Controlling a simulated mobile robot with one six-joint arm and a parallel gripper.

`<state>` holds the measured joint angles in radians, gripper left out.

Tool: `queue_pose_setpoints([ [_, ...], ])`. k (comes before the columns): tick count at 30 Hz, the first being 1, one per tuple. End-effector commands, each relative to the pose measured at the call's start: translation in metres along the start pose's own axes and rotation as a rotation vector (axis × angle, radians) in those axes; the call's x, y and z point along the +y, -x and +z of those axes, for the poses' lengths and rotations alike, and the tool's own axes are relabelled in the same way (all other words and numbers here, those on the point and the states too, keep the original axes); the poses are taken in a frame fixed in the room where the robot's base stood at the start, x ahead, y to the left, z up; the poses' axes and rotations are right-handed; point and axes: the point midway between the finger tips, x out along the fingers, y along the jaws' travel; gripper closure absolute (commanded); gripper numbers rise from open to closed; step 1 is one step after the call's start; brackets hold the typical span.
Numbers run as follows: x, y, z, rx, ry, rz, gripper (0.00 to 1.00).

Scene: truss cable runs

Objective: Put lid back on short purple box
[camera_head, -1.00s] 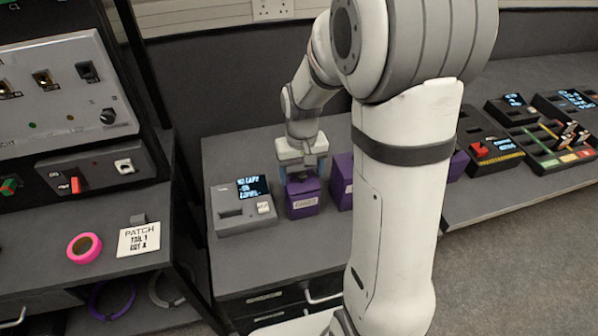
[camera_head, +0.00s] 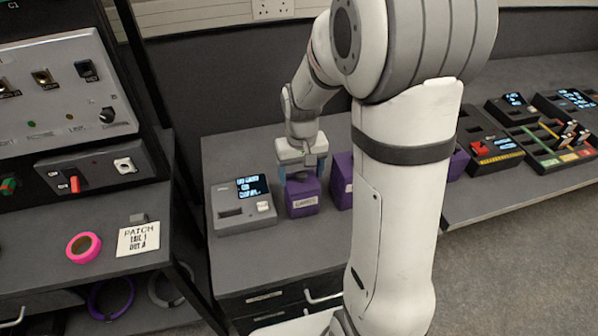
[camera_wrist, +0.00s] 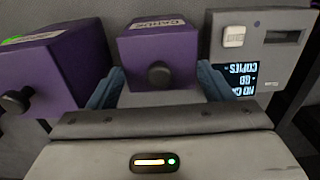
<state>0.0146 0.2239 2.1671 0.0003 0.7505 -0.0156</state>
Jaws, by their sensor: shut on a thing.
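The short purple box (camera_head: 302,205) with a white label stands on the grey bench beneath my gripper (camera_head: 302,175). In the wrist view its purple lid (camera_wrist: 180,62) shows from above, with a dark round knob (camera_wrist: 159,74). My gripper's blue fingers (camera_wrist: 160,88) lie on either side of the purple top, left and right, and are shut on the lid. The lid appears level and in line with the box. I cannot tell whether any gap is left between them, as the fingers and the viewing angle hide the seam.
A grey device with a lit screen (camera_head: 252,187) stands close to the box's left. Another purple box (camera_head: 341,180) stands close to its right, partly behind my arm; it shows a knob in the wrist view (camera_wrist: 40,75). Free bench (camera_head: 280,258) lies in front.

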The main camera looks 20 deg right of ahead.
Motion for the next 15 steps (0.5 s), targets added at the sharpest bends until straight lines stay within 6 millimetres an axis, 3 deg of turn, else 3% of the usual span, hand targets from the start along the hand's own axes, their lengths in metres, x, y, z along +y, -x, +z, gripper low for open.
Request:
queue_pose_setpoints([
  [9, 0.0, 0.0, -0.0001, 0.0, 0.0, 0.0, 0.48],
  [10, 0.0, 0.0, -0.0001, 0.0, 0.0, 0.0, 0.24],
  [15, 0.0, 0.0, -0.0001, 0.0, 0.0, 0.0, 0.1],
])
